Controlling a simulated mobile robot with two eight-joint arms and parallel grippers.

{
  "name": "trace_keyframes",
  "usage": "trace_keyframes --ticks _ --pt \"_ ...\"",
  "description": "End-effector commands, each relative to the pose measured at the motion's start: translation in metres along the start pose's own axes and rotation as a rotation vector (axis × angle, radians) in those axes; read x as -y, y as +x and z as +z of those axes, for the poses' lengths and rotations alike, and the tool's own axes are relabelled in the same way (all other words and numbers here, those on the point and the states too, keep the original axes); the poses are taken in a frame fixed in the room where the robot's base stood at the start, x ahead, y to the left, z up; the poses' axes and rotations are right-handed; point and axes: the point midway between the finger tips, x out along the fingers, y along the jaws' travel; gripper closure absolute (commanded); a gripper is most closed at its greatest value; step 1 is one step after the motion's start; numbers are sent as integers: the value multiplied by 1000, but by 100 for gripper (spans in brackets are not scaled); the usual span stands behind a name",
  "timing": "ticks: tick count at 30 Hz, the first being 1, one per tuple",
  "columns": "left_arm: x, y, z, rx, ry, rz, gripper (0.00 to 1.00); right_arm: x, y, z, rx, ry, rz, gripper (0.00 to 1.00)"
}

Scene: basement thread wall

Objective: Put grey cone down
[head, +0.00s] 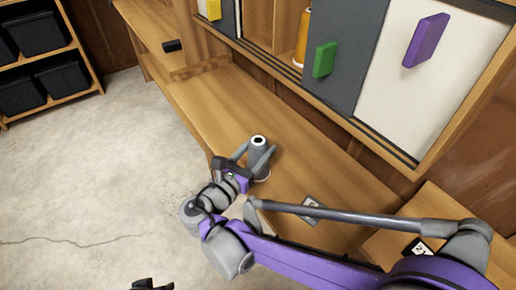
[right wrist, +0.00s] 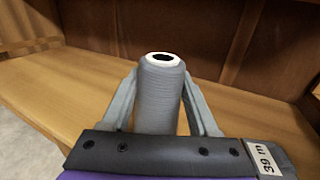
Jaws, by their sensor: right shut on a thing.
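The grey cone (head: 258,146) is a spool of grey thread with a white top rim and a dark hole. It is upright at the wooden bench (head: 215,100), near the bench's front edge. My right gripper (head: 260,160) is shut on it, with one finger on each side. In the right wrist view the cone (right wrist: 161,95) stands between the two fingers of the gripper (right wrist: 162,100). Its base is hidden behind the gripper's palm, so I cannot tell whether it touches the bench.
Above the bench is a wall cabinet with sliding panels bearing a green handle (head: 325,59) and a purple handle (head: 426,40). An orange cone (head: 302,38) stands inside. Black bins (head: 37,34) fill a shelf at left.

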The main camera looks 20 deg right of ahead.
Motion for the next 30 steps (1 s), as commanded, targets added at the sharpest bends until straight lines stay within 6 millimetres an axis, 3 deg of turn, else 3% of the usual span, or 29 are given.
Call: trace_keyframes --ticks 2,3,8,19,23,30 --pt "0 2 1 1 0 0 50 0 0 -3 0 0 0 100" --pt "0 2 1 1 0 0 50 0 0 -4 0 0 0 38" --pt "0 2 1 1 0 0 50 0 0 -3 0 0 0 9" --pt "0 -2 -1 -1 0 0 50 0 0 2 0 0 0 9" --pt "0 -1 -1 0 0 0 50 -1 -19 1 -1 1 4 9" --pt "0 -4 -2 -1 0 0 50 -1 -72 1 -1 1 6 9"
